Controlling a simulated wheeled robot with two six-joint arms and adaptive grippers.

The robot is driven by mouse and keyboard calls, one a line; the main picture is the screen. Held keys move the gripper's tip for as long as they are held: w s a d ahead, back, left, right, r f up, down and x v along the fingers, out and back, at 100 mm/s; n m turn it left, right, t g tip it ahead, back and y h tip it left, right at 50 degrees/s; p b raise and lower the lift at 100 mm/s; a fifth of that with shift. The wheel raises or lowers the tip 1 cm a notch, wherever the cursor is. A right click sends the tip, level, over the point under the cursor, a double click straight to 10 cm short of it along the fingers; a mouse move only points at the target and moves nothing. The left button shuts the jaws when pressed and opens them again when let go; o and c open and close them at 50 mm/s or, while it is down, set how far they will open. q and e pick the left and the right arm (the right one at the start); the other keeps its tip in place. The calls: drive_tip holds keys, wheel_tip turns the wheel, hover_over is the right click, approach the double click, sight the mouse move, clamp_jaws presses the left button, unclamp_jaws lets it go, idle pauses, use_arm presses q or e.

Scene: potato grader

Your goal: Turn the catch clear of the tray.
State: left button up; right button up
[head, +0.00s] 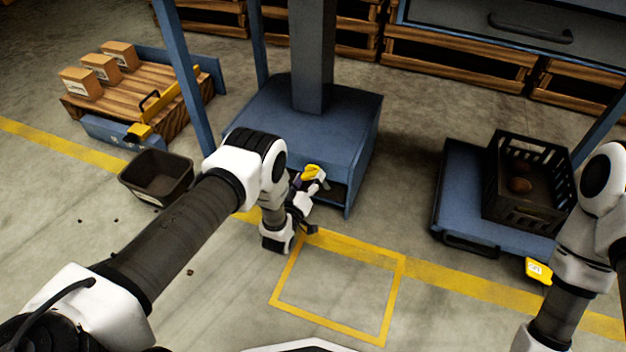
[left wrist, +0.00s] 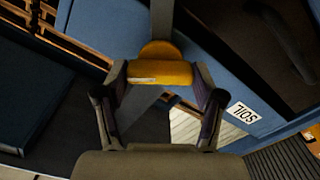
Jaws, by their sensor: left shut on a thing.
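The yellow catch (head: 311,172) is at the front right of the blue machine base (head: 300,120). My left gripper (left wrist: 160,78) is shut on the catch, with a finger at each end of its yellow bar (left wrist: 165,73). A rounded yellow part shows just behind the bar. A blue front with a "SOIL" label (left wrist: 243,112) shows at right in the left wrist view. In the head view a dark opening shows low in the base, partly behind my gripper. I cannot clearly make out the tray or whether the catch overlaps it. My right gripper is out of view.
A black bin (head: 157,178) stands on the floor at left. A wooden pallet (head: 160,97) with small boxes is behind it. A black crate (head: 527,185) with potatoes stands on a blue platform (head: 462,200) at right. The yellow-outlined floor square (head: 335,290) is empty.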

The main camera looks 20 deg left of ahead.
use_arm(q)
drive_tip(key=n+p, duration=0.2)
drive_tip(key=n, duration=0.3)
drive_tip(key=shift+r+n, duration=0.1)
drive_tip(key=shift+n, duration=0.2)
drive_tip(key=n+p, duration=0.1)
drive_tip(key=n, duration=0.4)
drive_tip(key=shift+a+n, duration=0.1)
drive_tip(key=shift+n, duration=0.3)
drive_tip(key=shift+w, duration=0.1)
drive_tip(key=o, duration=1.7)
drive_tip(key=s, duration=1.2)
drive_tip(key=shift+a, duration=0.2)
